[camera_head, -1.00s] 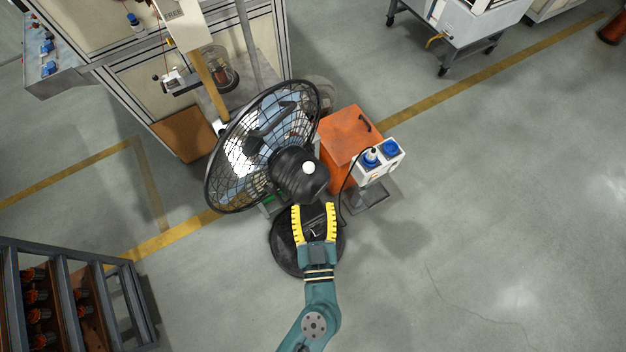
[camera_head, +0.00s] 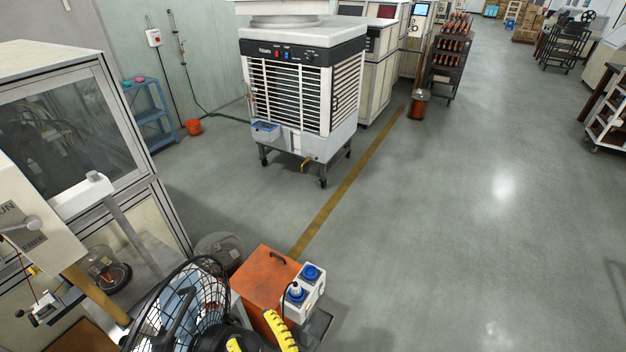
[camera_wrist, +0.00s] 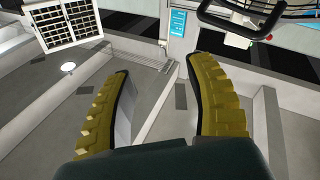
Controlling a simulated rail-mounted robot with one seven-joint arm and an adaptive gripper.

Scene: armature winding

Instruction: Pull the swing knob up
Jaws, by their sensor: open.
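The pedestal fan (camera_head: 185,308) stands at the bottom of the head view, its wire cage in front of the machine. Part of its black motor housing (camera_head: 222,340) shows at the lower edge. I cannot make out the swing knob in the current head view. Part of a wire cage (camera_wrist: 262,12) shows at the top right there.
An orange box (camera_head: 262,280) and a white socket box (camera_head: 305,292) with blue sockets stand just right of the fan. A machine cabinet (camera_head: 75,130) is at left. A large air cooler (camera_head: 300,85) stands farther back.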

